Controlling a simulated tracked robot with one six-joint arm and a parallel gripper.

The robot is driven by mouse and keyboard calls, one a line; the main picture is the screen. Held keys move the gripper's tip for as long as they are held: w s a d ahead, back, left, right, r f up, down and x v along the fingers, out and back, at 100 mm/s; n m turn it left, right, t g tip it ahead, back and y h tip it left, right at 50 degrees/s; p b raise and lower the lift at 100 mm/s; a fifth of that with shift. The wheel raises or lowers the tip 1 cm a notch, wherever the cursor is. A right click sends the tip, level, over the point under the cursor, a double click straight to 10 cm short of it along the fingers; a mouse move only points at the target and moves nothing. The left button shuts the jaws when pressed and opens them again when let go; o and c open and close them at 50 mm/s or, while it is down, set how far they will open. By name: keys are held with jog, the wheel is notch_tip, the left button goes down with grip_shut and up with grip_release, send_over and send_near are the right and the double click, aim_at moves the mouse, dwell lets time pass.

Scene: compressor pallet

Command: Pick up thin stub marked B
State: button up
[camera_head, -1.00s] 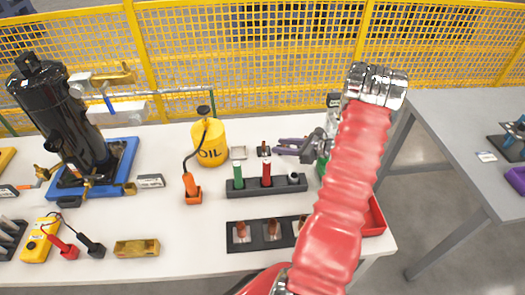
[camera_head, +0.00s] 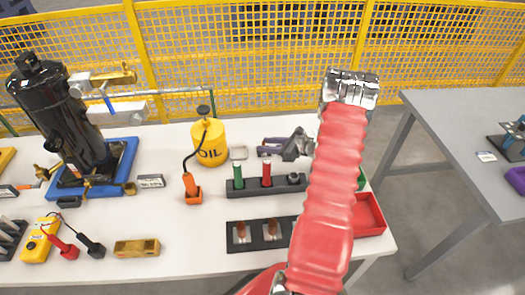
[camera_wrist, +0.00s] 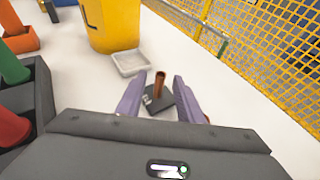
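A thin copper-brown stub (camera_wrist: 160,82) stands upright on a dark square base (camera_wrist: 158,101) in the wrist view. A small pale label sits on the base's left; I cannot read its letter. My gripper (camera_wrist: 157,88) is open, with one purple finger on either side of the stub. A gap shows between the stub and each finger. My gripper (camera_head: 265,149) also shows in the head view, low over the table behind the dark rack, hiding most of the stub there.
A small grey tray (camera_wrist: 131,63) lies just beyond the left finger. The yellow oil can (camera_head: 209,146) is to the left. A dark rack (camera_head: 262,187) holds green and red handles; another (camera_head: 258,246) holds brown stubs. A red tray (camera_head: 369,216) is at right.

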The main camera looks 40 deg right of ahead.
jog(key=shift+x, duration=1.15)
grip_shut()
